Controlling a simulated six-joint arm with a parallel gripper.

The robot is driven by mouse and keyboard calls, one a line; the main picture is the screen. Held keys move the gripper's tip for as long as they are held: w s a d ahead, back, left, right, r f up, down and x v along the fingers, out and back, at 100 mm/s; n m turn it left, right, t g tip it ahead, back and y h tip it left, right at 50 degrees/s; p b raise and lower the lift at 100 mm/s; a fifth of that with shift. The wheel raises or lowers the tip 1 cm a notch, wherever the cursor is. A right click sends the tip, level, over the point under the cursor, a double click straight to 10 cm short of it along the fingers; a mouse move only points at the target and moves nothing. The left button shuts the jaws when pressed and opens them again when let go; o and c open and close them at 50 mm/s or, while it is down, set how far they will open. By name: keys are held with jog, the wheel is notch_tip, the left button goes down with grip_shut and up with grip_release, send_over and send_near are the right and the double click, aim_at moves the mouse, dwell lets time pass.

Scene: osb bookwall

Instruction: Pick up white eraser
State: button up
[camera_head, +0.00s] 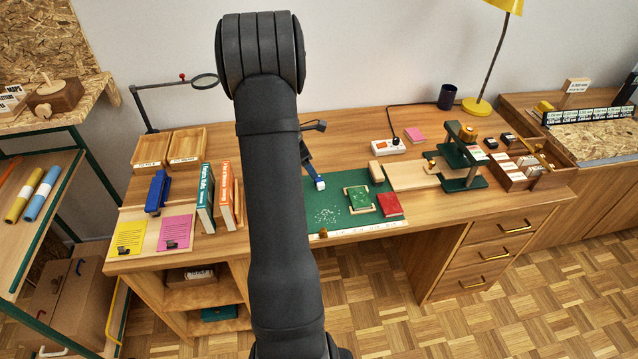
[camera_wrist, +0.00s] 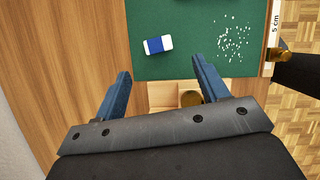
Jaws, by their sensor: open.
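In the head view the eraser (camera_head: 320,184) shows as a small white and blue block on the mat, just right of my arm. My gripper (camera_wrist: 160,70) is open, with its two blue fingers apart and nothing between them. The eraser is beyond the fingertips in the wrist view, roughly in line with the gap. In the head view my arm hides most of the gripper.
White crumbs (camera_wrist: 234,38) are scattered on the mat. Upright books (camera_head: 206,195) stand left.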

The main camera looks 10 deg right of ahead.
aim_at(319, 180)
jog(key=x, duration=0.8)
jog(key=shift+w+f, duration=0.2)
jog(key=shift+f, duration=0.25)
jog(key=c, duration=1.1)
